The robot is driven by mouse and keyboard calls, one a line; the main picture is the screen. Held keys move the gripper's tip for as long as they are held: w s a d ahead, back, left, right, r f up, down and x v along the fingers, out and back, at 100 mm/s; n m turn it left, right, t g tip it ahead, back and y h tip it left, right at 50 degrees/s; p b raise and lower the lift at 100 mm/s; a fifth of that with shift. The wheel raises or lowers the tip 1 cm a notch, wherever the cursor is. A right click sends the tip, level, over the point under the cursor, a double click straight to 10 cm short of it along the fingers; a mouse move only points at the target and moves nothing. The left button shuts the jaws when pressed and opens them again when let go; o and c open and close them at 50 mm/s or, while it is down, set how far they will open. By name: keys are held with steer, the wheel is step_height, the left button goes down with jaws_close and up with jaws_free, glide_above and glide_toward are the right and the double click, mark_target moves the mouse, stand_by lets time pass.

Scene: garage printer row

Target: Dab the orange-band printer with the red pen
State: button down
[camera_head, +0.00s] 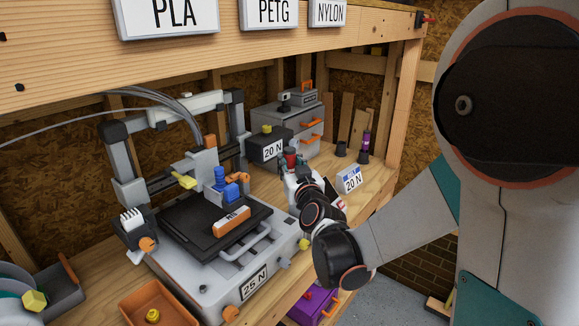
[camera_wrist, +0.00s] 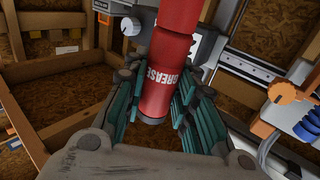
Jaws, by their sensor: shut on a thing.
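The red pen is a thick red cylinder with "GREASE" on it (camera_wrist: 168,75), held between the teal finger pads of my gripper (camera_wrist: 155,100). In the head view my gripper (camera_head: 303,182) is at the right side of the printer, with a little of the red pen (camera_head: 290,154) showing at its far end. The printer (camera_head: 170,245) is grey with a dark bed, orange knobs and a "25 N" label. I cannot tell whether the pen touches the printer.
A grey drawer unit (camera_head: 287,130) with orange handles and a dark "20 N" box (camera_head: 267,148) stand behind. An orange tray (camera_head: 160,303) is at the front. Wooden shelf beams pass overhead.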

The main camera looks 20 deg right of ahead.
steer(key=shift+f+b, duration=2.7)
steer(key=shift+f, duration=1.4)
stand_by(0.5)
steer(key=shift+r, duration=0.5)
stand_by(0.5)
